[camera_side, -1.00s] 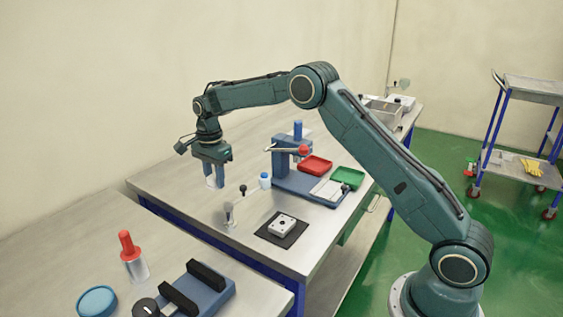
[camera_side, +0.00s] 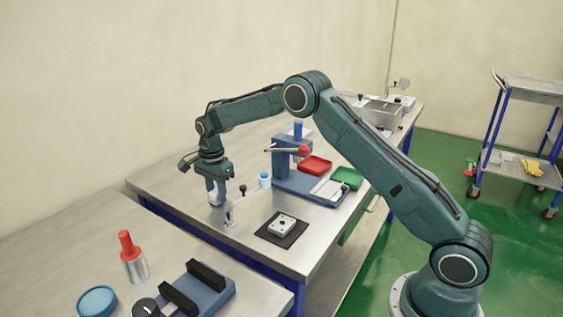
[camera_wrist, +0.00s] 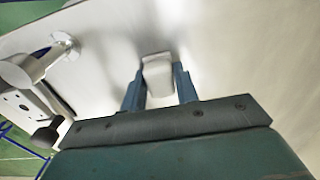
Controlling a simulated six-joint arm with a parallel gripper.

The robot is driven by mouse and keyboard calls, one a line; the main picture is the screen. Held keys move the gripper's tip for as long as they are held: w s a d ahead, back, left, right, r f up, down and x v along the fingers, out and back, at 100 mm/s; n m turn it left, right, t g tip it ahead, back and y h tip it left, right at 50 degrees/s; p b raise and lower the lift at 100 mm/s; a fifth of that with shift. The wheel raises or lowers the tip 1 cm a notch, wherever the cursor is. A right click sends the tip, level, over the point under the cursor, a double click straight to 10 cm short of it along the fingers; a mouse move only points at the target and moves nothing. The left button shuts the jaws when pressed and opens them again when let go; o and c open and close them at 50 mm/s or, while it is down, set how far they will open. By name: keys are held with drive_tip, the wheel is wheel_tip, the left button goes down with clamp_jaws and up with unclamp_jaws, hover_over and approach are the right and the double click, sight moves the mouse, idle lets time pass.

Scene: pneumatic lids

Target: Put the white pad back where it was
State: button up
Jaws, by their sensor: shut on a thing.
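My gripper (camera_side: 215,192) is over the left part of the metal table, shut on a white pad. In the wrist view, the gripper (camera_wrist: 159,90) has its two blue fingers on either side of the pale, block-like pad (camera_wrist: 157,72). In the side view the pad is small and mostly hidden by the fingers. I cannot tell whether the pad touches the table or hangs just above it.
A small metal clamp (camera_side: 229,217) with a black knob (camera_side: 243,188) stands close by the gripper, also at left in the wrist view (camera_wrist: 25,70).

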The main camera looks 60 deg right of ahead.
sight(216, 190)
drive_tip(key=shift+f, duration=0.1)
drive_tip(key=o, duration=0.9)
drive_tip(key=shift+o, duration=0.2)
wheel_tip(216, 190, up, 12)
idle(0.7)
